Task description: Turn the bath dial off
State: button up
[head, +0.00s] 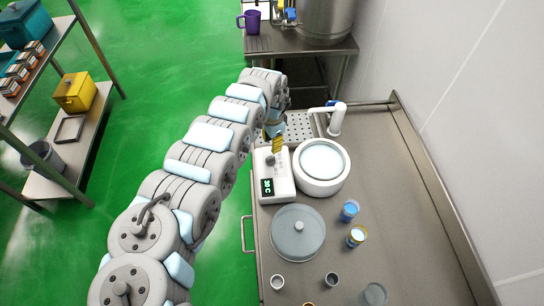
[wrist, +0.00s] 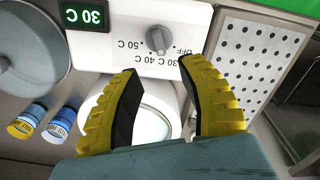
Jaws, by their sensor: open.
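The bath (head: 321,187) is a white round vessel of pale liquid, with a white control box (head: 281,190) on its left. Its green display (wrist: 84,14) reads 30 C. The grey dial (wrist: 158,39) on the box has OFF, 30 C, 40 C and 50 C marked around it. I cannot tell exactly which mark its pointer faces. My gripper (wrist: 162,69), with yellow and black fingers, is open and empty. In the wrist view its fingertips lie on either side of the dial's lower edge, apart from it. In the head view my gripper (head: 277,145) is over the box's far end.
A grey round lid (head: 298,235) lies nearer on the steel counter (head: 410,235). Blue-banded (head: 349,210) and yellow-banded (head: 356,236) cups stand right of it. A white spout (head: 337,119) and perforated drain plate (wrist: 257,62) are beyond the bath. The counter's right side is clear.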

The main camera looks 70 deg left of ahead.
aim_at(272, 157)
jog(key=shift+f+b, duration=0.7)
jog(key=shift+f, duration=3.6)
grip_shut()
